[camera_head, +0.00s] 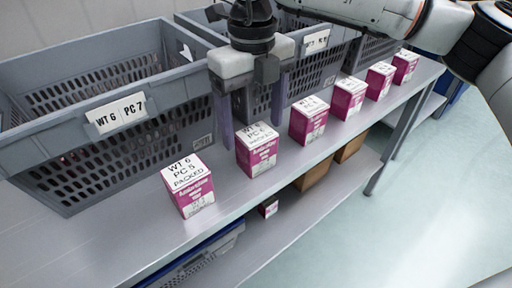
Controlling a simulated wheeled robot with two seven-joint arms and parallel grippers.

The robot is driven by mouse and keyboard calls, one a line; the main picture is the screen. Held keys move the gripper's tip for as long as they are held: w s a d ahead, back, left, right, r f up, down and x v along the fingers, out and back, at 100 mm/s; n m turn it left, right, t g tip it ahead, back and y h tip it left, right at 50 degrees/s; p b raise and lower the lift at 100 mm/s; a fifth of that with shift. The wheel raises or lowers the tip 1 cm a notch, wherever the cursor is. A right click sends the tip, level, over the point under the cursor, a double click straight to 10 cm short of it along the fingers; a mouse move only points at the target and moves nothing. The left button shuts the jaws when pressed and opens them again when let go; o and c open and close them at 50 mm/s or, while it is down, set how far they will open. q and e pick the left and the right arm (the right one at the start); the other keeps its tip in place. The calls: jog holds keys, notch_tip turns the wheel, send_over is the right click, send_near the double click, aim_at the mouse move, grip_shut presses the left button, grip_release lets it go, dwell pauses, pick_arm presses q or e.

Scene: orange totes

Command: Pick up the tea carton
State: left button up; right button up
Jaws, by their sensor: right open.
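Several magenta-and-white tea cartons stand upright in a row along the front of the grey shelf (110,235). The nearest carton (188,187) has "WT 6 PC 5 PACKED" on its white top. My right gripper (252,134) points down, open, with its two purple-grey fingers apart. The second carton (257,152) is just under and in front of the fingertips. I cannot tell whether the fingers reach to either side of it. Nothing shows between the fingers. The third carton (308,121) stands to the right of the gripper. My left gripper is not in view.
Grey perforated crates stand behind the cartons, the nearest labelled "WT 6 PC 7" (75,117). Another crate (322,70) is right behind the gripper. A lower shelf (300,215) holds brown boxes (313,178). Open floor (430,190) lies at the right.

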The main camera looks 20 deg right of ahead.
aim_at(256, 133)
jog(key=f, duration=0.4)
jog(key=shift+d, duration=0.3)
jog(key=shift+r, duration=0.1)
jog(key=c, duration=1.3)
